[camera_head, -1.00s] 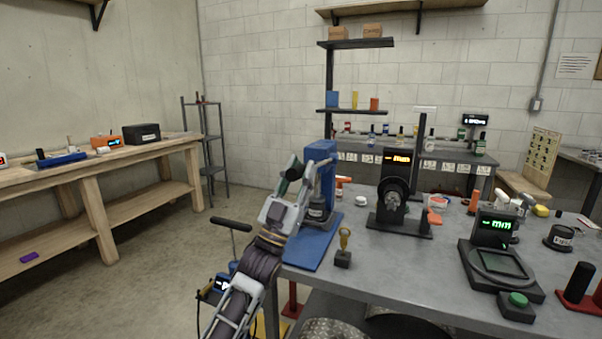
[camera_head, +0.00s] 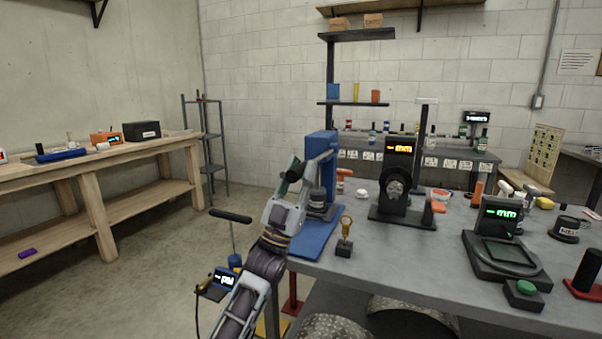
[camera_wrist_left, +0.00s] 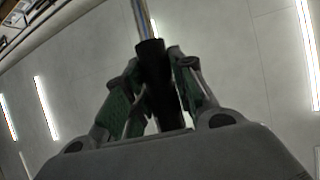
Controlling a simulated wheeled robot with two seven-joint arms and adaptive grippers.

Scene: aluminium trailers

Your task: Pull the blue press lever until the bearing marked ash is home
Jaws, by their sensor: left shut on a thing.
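The blue press (camera_head: 321,148) stands at the left end of the grey table, on a blue base plate (camera_head: 308,243). My left gripper (camera_head: 290,178) is beside the upper part of the press, on its left. In the left wrist view the gripper (camera_wrist_left: 160,90) is shut around the black grip of the lever (camera_wrist_left: 153,62), whose bright metal rod runs up out of view. A dark cylindrical part (camera_head: 317,198) sits low in the press, partly hidden by the gripper. I cannot read any ash mark or tell how deep the bearing sits. My right gripper is not in view.
A small brass-coloured piece on a dark block (camera_head: 344,250) stands just right of the press base. A black device with an orange display (camera_head: 398,150) and a scale with a green display (camera_head: 502,212) stand further right. A black-topped pump-like handle (camera_head: 231,216) rises left of my arm.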

